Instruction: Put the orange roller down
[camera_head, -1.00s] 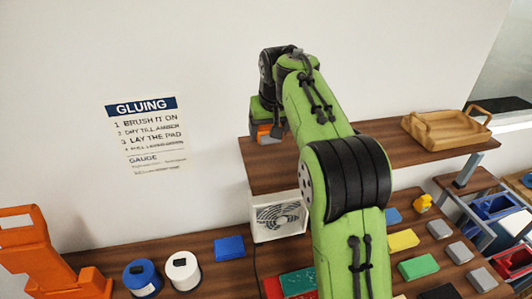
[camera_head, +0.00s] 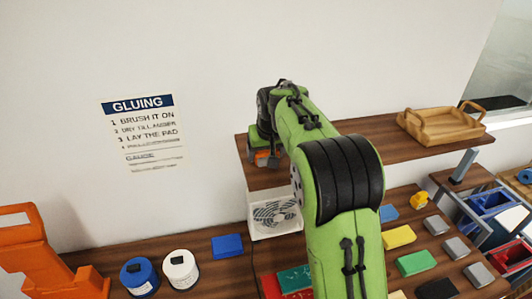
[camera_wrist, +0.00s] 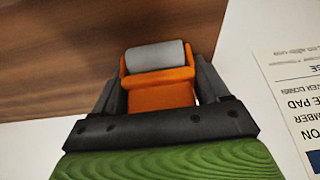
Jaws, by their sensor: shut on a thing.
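The orange roller (camera_wrist: 160,95) is in my gripper (camera_wrist: 160,88), seen in the wrist view. Its grey cylinder (camera_wrist: 155,56) points away from the jaws, and the dark fingers close on both sides of its orange body. In the head view my gripper (camera_head: 262,160) is at the left end of the raised brown shelf (camera_head: 330,152), with a bit of the orange roller (camera_head: 265,153) showing beneath it. Most of the roller is hidden there by my wrist. I cannot tell whether the roller touches the shelf.
A wooden tray (camera_head: 441,134) stands at the shelf's right end. Below are a white fan box (camera_head: 272,217), blue and white pots (camera_head: 140,276), and several coloured blocks (camera_head: 398,237). A gluing notice (camera_head: 143,135) hangs on the wall. The shelf's middle looks clear.

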